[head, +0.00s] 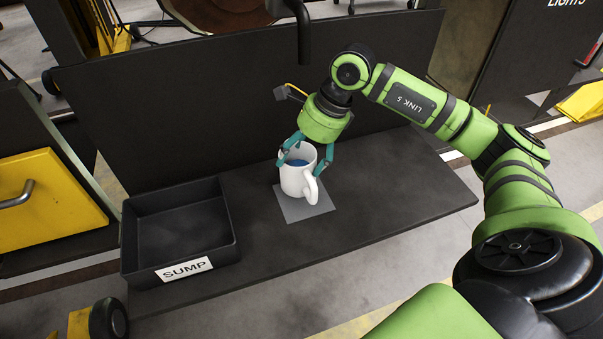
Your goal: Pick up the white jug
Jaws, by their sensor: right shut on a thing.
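The white jug (297,180) stands upright on or just over a grey square mat (303,208) on the dark bench. Its handle faces the front right, and something blue shows inside its mouth. My right gripper (305,157) reaches down from behind and above, with its teal fingers around the jug's upper part. It is shut on the jug. Whether the jug's base touches the mat is hard to tell. My left gripper is not in view.
A black open tray labelled SUMP (183,268) sits at the bench's left end. A dark back panel (180,110) rises behind the bench. The bench top (400,190) right of the jug is clear. A yellow-fronted cabinet (50,205) stands at left.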

